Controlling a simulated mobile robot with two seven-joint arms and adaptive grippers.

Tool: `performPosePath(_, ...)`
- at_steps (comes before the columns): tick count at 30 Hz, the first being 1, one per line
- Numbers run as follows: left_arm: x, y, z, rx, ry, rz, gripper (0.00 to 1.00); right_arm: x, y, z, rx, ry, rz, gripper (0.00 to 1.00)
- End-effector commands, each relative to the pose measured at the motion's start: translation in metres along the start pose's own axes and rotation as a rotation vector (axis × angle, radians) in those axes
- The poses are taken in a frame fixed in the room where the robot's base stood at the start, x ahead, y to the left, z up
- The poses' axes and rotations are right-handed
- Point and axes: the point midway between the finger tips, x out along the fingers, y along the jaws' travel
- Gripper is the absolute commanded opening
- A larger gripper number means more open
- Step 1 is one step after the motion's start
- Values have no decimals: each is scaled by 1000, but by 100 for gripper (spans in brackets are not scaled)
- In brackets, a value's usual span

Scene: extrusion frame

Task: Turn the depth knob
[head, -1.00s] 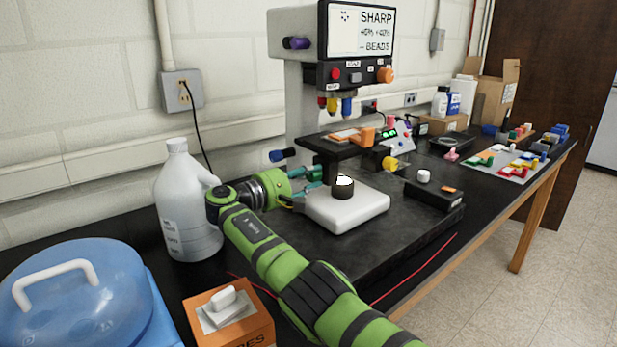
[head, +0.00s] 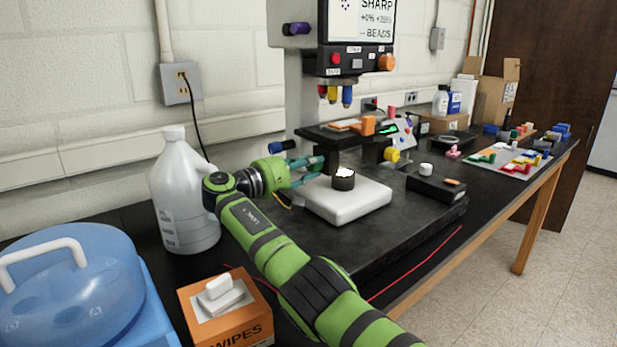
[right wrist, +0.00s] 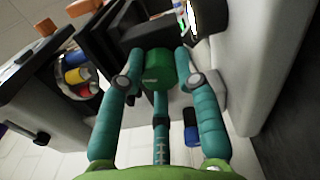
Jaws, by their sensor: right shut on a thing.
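A grey-white instrument (head: 301,95) with a dark stage stands on the bench and carries several coloured knobs. My right gripper (head: 314,170) reaches in at the left of the stage post, above the white base. In the right wrist view its teal fingers are closed around a green knob (right wrist: 158,68) on the dark part. Fingers mostly hide that knob in the head view. A blue knob (head: 281,147), a yellow knob (head: 391,154), a purple knob (head: 297,29) and an orange knob (head: 386,62) stand free. No label names the depth knob legibly. My left gripper is out of view.
A white jug (head: 182,195) stands close behind my right forearm. A wipes box (head: 225,310) and a blue domed lid (head: 70,285) are at front left. A small black cup (head: 343,181) sits on the white base. Coloured blocks lie far right.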

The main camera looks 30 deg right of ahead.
Motion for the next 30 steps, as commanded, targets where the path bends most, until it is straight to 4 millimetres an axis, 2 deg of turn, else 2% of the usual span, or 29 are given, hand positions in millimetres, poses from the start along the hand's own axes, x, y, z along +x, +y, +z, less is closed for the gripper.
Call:
performPosePath(1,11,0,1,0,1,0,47,0,-5,-1,45,0,0,0)
performPosePath(3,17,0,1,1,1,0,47,0,-4,-1,108,0,1,0)
performPosePath(12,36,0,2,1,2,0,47,0,-2,0,343,0,1,0)
performPosePath(19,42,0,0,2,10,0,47,0,0,0,458,0,1,0)
performPosePath(30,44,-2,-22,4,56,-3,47,0,1,0,522,1,1,0)
